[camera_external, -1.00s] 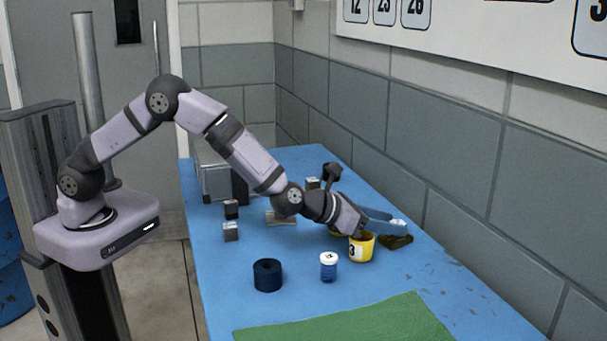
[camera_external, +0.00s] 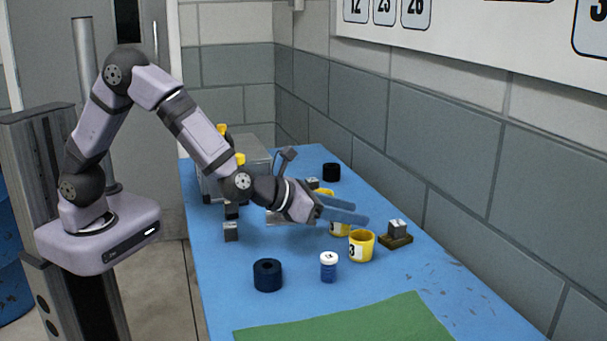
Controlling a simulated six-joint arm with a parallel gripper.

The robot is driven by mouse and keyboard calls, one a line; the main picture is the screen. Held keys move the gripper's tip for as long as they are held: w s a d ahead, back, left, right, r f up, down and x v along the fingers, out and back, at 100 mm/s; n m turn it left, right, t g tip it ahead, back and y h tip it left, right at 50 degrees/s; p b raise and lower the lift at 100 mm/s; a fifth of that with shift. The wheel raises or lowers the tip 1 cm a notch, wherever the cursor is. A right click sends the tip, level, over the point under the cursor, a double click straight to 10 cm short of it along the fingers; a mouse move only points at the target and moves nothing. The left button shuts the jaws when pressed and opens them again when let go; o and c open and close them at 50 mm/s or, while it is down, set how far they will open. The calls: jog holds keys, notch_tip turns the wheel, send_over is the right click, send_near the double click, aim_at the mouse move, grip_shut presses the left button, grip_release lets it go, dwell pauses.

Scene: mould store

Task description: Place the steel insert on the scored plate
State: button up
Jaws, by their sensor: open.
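A small grey block (camera_external: 397,227), which looks like the steel insert, sits on a small brown plate (camera_external: 396,241) toward the wall side of the blue table. The brown plate appears to be the scored plate; its scoring is too small to make out. My gripper (camera_external: 358,212) is open and empty, its two blue-grey fingers pointing right toward the block.
The green mat (camera_external: 350,322) is clear.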

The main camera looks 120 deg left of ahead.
jog(key=shift+s+d+r, duration=0.25)
jog(key=shift+s+d, duration=0.15)
jog(key=shift+s, duration=0.05)
dwell(0.3)
